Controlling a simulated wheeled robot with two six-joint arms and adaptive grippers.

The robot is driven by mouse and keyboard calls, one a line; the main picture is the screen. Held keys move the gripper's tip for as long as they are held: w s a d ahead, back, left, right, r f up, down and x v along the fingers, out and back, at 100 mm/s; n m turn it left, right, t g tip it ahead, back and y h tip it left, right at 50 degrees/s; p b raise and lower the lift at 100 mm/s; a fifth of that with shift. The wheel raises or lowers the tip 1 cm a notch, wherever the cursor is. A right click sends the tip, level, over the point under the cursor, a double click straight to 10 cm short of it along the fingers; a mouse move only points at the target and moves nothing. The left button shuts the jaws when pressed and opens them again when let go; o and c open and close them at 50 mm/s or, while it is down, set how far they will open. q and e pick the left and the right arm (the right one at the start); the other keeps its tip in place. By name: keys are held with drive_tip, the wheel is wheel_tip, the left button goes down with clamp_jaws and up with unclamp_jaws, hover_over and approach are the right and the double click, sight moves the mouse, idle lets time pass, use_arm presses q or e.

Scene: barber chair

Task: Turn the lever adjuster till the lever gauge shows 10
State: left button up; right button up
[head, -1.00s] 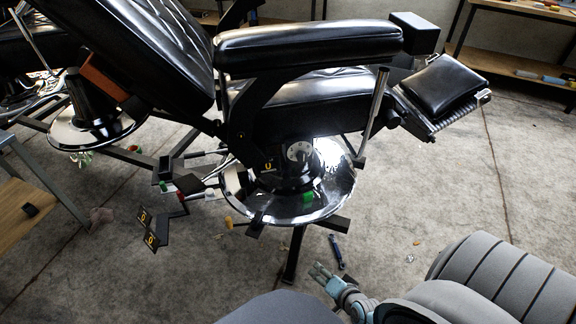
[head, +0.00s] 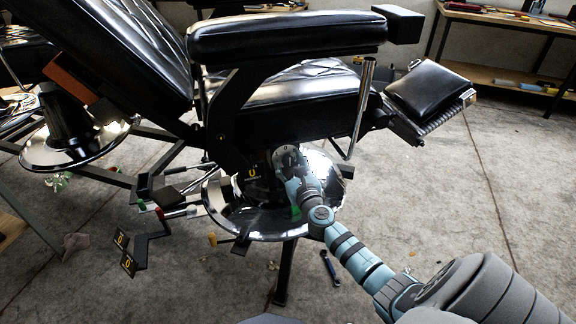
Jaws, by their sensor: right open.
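The barber chair's black column carries a grey round dial (head: 287,155), which looks like the lever adjuster. To its left is a small dark gauge (head: 252,172) with a yellow figure that looks like 0, probably the lever gauge. My right gripper (head: 290,177) is open right at the dial, pointing up and away from me, and covers its lower part. I cannot tell whether its fingers touch the dial. My left gripper is not in view.
A bright metal lever (head: 362,108) hangs below the armrest, right of the dial. The armrest (head: 287,38) overhangs the work area. Dark pedals with yellow figures (head: 124,250) stand at lower left. The floor to the right of the chair is mostly clear.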

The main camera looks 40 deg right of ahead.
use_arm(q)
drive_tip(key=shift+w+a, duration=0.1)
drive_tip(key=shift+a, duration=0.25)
use_arm(e)
drive_tip(key=shift+w, duration=0.2)
